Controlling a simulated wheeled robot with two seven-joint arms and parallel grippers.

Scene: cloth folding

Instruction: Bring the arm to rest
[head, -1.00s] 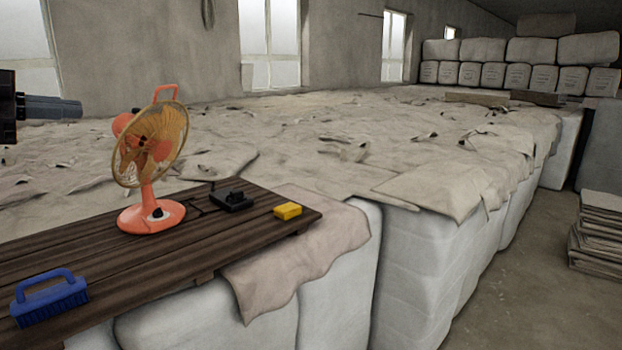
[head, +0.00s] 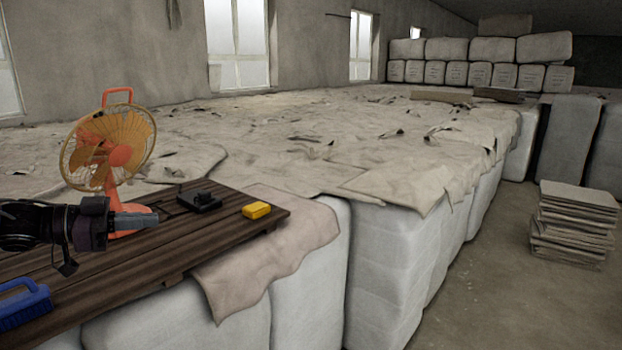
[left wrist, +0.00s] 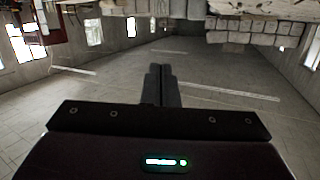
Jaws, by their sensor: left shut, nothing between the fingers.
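My left gripper (head: 152,220) comes in from the left in the head view, shut and empty. It is in front of the orange fan's base, above the dark plank table; I cannot tell the exact gap. In the left wrist view its two fingers (left wrist: 160,75) lie together, with open floor beyond them. My right gripper is not in view.
The orange fan (head: 108,150) stands close behind my left gripper. A black device (head: 199,202), a yellow block (head: 256,210) and a blue brush (head: 24,304) are on the plank table (head: 205,255).

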